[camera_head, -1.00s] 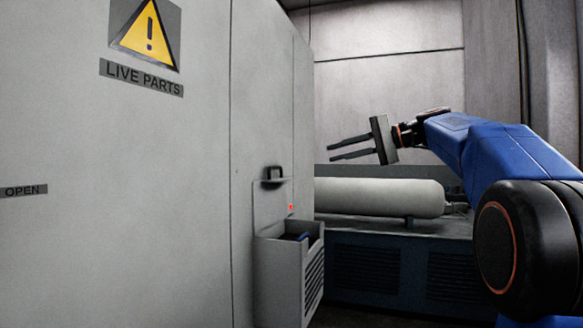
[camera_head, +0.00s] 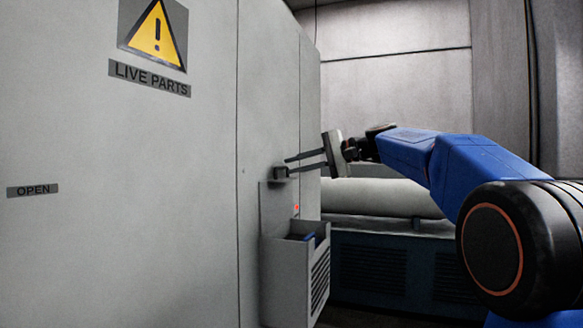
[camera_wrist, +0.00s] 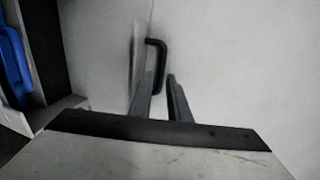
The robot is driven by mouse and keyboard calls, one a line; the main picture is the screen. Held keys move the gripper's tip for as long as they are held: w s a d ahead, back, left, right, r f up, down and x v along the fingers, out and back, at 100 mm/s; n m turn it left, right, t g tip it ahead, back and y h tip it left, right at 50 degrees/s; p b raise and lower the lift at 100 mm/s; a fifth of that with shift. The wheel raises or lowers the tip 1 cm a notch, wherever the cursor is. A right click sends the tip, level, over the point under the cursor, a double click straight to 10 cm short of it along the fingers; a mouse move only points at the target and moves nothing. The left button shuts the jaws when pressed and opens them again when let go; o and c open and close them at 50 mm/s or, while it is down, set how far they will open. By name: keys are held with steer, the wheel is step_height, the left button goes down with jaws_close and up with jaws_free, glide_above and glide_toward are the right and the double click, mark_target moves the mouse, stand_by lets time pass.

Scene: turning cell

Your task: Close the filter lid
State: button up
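The filter lid (camera_head: 273,212) stands open and upright against the cabinet, above the grey filter box (camera_head: 285,277). Its black handle (camera_head: 281,173) sticks out near the lid's upper edge. In the wrist view the lid (camera_wrist: 136,55) shows nearly edge-on, with the handle (camera_wrist: 160,55) as a dark bracket. My gripper (camera_head: 288,166) is open, its two fingers apart and pointing at the handle. In the wrist view my gripper (camera_wrist: 161,80) has its fingertips close to the handle; I cannot tell whether they touch it.
The grey cabinet (camera_head: 180,220) fills the left side, with a warning sign (camera_head: 153,38) and an OPEN label (camera_head: 33,190). A pale horizontal cylinder (camera_head: 385,198) lies behind the gripper. A blue item (camera_wrist: 15,55) shows inside the open box.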

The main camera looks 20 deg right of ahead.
steer(key=shift+x, duration=0.8)
jaws_close()
stand_by(1.0)
